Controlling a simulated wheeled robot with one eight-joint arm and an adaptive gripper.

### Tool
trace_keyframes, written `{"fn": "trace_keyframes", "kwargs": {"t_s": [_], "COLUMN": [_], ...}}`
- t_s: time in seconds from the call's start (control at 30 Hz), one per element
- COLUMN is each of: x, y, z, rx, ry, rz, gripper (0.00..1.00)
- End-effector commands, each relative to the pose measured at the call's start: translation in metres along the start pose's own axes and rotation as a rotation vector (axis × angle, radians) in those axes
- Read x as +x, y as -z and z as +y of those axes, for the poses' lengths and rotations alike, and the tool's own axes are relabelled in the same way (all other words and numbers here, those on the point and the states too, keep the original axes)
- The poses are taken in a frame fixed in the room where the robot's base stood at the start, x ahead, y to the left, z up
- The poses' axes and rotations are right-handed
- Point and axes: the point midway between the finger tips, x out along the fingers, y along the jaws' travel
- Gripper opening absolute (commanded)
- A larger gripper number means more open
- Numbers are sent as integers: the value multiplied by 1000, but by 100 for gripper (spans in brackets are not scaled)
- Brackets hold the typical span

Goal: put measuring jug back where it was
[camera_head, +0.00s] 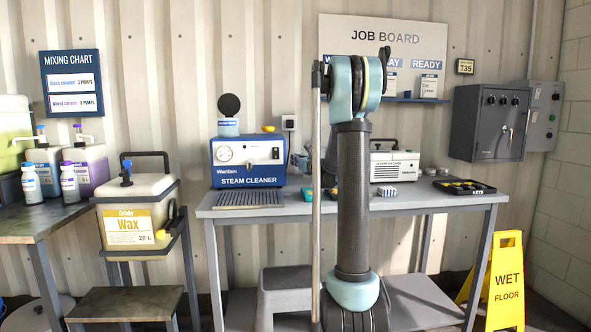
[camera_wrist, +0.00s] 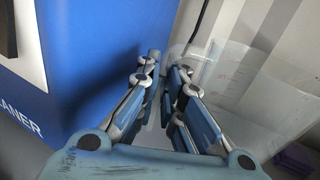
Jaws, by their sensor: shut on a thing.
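The measuring jug (camera_wrist: 245,88) is clear, with red graduation marks, and fills the right of the wrist view. My gripper (camera_wrist: 167,70) is shut on the jug at its near left side; the exact part between the fingers is hard to make out. The blue steam cleaner (camera_wrist: 75,62) is close on the left of the fingers in the wrist view. In the head view the steam cleaner (camera_head: 248,162) stands on the workbench (camera_head: 270,208), left of my arm. My arm hides most of the bench middle there, and I cannot make out the jug.
A white boxy machine (camera_head: 395,166), a striped box (camera_head: 386,191) and a black tray (camera_head: 464,187) are on the bench's right. A wax container (camera_head: 138,212) stands on the left. A yellow wet floor sign (camera_head: 505,282) stands at the right. A dark cable (camera_wrist: 199,22) hangs behind the jug.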

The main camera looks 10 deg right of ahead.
Motion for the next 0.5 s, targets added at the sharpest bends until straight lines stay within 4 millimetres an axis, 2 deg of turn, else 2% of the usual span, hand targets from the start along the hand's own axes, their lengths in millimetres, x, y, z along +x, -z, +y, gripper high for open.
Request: {"fn": "trace_keyframes", "kwargs": {"t_s": [0.1, 0.2, 0.5], "x": [0, 0, 0], "y": [16, 23, 25], "z": [0, 0, 0], "rx": [0, 0, 0], "ry": [0, 0, 0], "rz": [0, 0, 0], "gripper": [0, 0, 0]}}
